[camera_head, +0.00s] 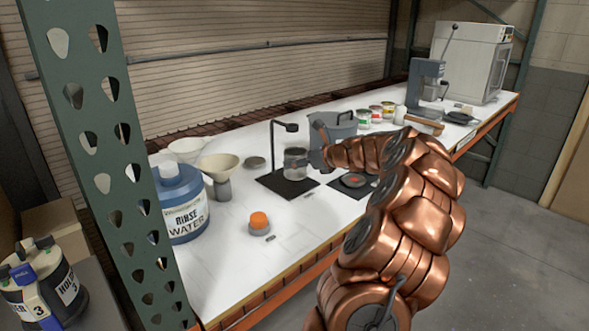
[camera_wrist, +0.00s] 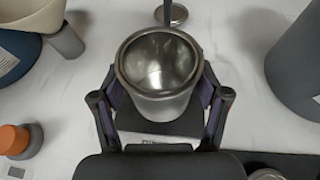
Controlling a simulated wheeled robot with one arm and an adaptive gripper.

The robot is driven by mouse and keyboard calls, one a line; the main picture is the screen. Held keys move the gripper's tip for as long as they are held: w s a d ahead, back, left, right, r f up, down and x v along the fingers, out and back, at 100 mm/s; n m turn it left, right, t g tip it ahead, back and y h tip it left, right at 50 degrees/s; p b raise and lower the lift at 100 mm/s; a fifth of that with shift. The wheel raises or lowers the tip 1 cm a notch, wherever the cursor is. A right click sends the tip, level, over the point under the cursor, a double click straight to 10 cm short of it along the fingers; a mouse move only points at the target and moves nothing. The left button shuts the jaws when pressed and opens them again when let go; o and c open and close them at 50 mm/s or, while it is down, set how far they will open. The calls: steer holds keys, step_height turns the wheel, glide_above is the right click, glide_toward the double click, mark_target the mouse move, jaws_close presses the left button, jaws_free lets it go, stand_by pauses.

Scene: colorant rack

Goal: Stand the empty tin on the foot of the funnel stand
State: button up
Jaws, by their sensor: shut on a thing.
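The empty tin (camera_head: 296,164) is a bare metal can, upright, over the dark foot of the funnel stand. In the wrist view I see into its open, empty inside (camera_wrist: 160,60). My gripper (camera_wrist: 160,92) is shut on the tin, one finger on each side. The funnel stand (camera_head: 273,148) has a thin dark post with a short arm above the tin. Its flat dark foot (camera_head: 277,186) lies on the table; part of it also shows below the tin in the wrist view (camera_wrist: 160,127). I cannot tell whether the tin's bottom touches the foot.
A grey lidded pot (camera_head: 336,127) stands close behind my gripper. A dark mat with a disc (camera_head: 353,182) lies right of the stand. A cream funnel (camera_head: 218,164), rinse water jug (camera_head: 181,205) and orange-capped jar (camera_head: 259,222) are left. The white tabletop (camera_head: 310,215) in front is mostly clear.

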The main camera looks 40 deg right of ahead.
steer(key=shift+w+a, duration=0.1)
steer(key=shift+w, duration=0.45)
steer(key=shift+w+f, duration=0.2)
steer(key=shift+f, duration=1.6)
steer(key=shift+f, duration=0.1)
steer(key=o, duration=1.1)
steer(key=shift+s, duration=0.15)
steer(key=v, duration=1.2)
steer(key=shift+b, duration=0.3)
